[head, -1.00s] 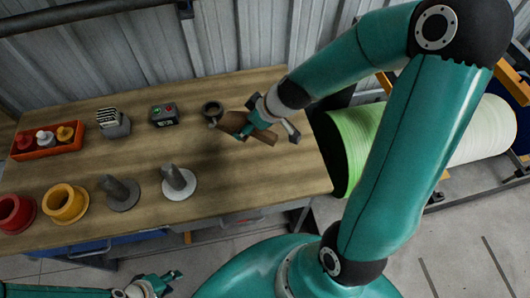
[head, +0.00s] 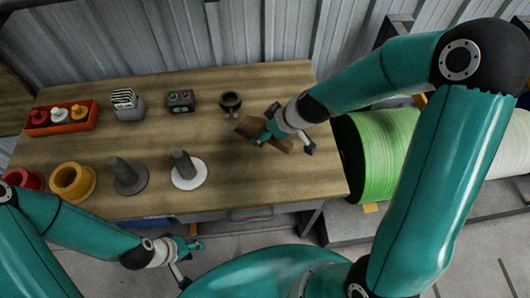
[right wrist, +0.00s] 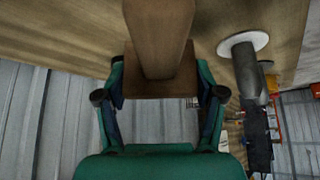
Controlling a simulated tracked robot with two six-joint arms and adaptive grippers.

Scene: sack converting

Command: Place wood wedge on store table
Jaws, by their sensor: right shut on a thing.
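The brown wood wedge (head: 248,127) is between the fingers of my right gripper (head: 270,138), over the right part of the wooden table (head: 235,185). I cannot tell whether the wedge touches the tabletop. The right wrist view shows the wedge (right wrist: 160,40) between the two fingers of the right gripper (right wrist: 160,95), with the wooden surface behind it. My left gripper (head: 190,258) is empty, in front of the table's front edge, with its fingers apart.
A dark ring-shaped part (head: 231,101) stands close behind the wedge. A button box (head: 181,100), a grey block (head: 126,104) and an orange tray (head: 62,117) line the back. Two grey posts (head: 185,168) (head: 125,175) and a yellow collar (head: 73,181) stand in front. A green roll (head: 370,155) is beyond the right edge.

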